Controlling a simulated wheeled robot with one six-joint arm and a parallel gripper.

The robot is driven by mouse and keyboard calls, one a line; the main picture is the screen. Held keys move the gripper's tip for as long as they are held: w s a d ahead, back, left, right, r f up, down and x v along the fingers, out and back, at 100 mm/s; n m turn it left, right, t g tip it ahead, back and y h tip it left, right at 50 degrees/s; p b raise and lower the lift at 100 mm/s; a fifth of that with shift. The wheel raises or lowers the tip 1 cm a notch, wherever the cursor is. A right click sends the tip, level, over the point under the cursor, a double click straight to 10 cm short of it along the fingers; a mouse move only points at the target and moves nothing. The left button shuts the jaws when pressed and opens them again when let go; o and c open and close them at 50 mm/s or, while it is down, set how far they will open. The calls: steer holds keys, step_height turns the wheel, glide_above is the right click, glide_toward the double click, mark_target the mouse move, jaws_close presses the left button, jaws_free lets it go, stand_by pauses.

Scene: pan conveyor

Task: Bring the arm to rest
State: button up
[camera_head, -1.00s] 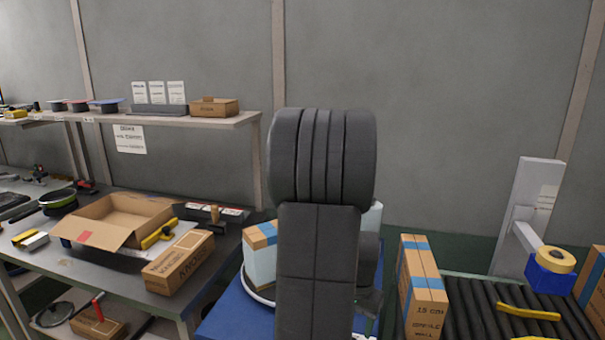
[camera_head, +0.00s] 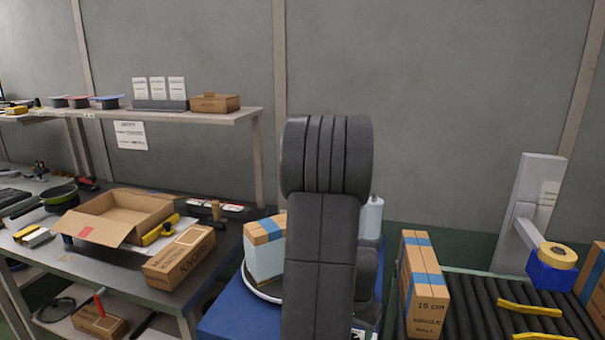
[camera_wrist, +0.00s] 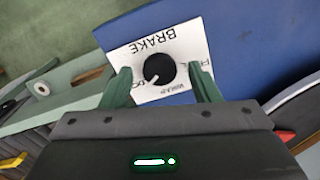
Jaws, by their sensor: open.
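My gripper (camera_wrist: 159,88) shows in the wrist view with its two green fingers apart and nothing between their tips. Beyond the fingers is a black round knob (camera_wrist: 159,70) on a white plate marked BRAKE (camera_wrist: 185,46), fixed to a blue surface (camera_wrist: 235,35). The knob appears between the fingers in the picture; I cannot tell how far off it is. In the head view my dark arm stands upright in the middle and hides the gripper.
A blue table (camera_head: 225,318) carries a taped box (camera_head: 265,255). At right, a roller conveyor (camera_head: 480,318) bears a tall taped box (camera_head: 423,285). At left, a workbench (camera_head: 95,270) holds an open carton (camera_head: 118,217) and a closed box (camera_head: 180,258), under a shelf (camera_head: 180,116).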

step_height(320, 180, up, 13)
step_height(320, 180, down, 14)
steer(key=shift+r, duration=0.25)
steer(key=n+p, duration=0.1)
steer(key=n, duration=0.5)
steer(key=n+p, duration=0.1)
steer(key=n, duration=0.5)
steer(key=shift+p, duration=0.35)
step_height(320, 180, up, 4)
steer(key=shift+r, duration=0.25)
steer(key=shift+s, duration=0.1)
